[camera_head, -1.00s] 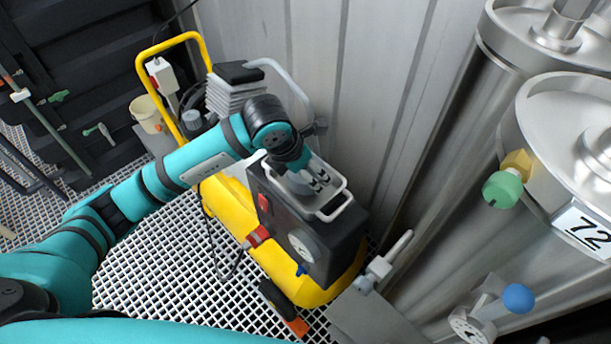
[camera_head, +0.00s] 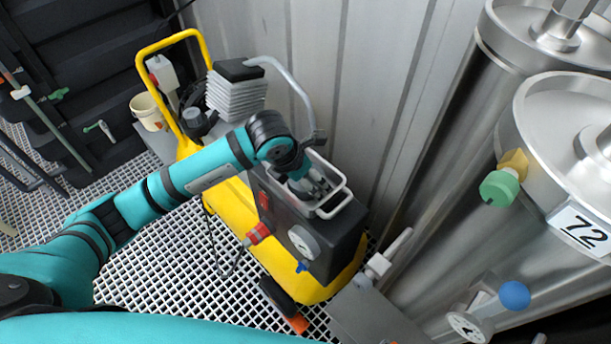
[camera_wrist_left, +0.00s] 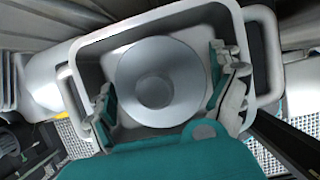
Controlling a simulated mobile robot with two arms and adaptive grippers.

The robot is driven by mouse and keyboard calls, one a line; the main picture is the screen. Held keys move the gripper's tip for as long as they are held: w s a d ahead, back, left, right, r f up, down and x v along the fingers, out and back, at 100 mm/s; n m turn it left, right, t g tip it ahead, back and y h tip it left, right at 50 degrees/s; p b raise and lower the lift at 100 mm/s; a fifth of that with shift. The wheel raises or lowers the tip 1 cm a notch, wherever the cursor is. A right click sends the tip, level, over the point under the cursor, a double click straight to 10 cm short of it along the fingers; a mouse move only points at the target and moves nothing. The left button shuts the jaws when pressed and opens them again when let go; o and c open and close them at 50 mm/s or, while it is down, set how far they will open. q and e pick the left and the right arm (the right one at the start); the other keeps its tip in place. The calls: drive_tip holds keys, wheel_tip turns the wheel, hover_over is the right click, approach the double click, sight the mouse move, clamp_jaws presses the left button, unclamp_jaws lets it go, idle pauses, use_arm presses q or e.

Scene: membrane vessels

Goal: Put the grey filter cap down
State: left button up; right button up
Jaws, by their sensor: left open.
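The grey filter cap (camera_wrist_left: 160,80) is a round grey disc with a darker round centre. In the left wrist view it lies in a grey tray (camera_wrist_left: 85,62) with a handle at each side. My left gripper (camera_wrist_left: 170,98) is open, with one finger on each side of the cap. I cannot tell whether the fingers touch it. In the head view my left gripper (camera_head: 314,186) reaches down into the tray, which sits on top of a dark box on the yellow compressor. The cap is mostly hidden there by the gripper. My right gripper is not in view.
The yellow compressor (camera_head: 228,215) with a gauge (camera_head: 303,242) stands against a grey panel wall. Large steel vessels (camera_head: 560,130) stand at the right, with a green knob (camera_head: 499,188) and a blue ball handle (camera_head: 515,295).

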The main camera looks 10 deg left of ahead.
use_arm(q)
drive_tip(key=b+v, duration=0.1)
drive_tip(key=v, duration=1.1)
drive_tip(key=shift+b, duration=0.35)
drive_tip(key=shift+r, duration=0.1)
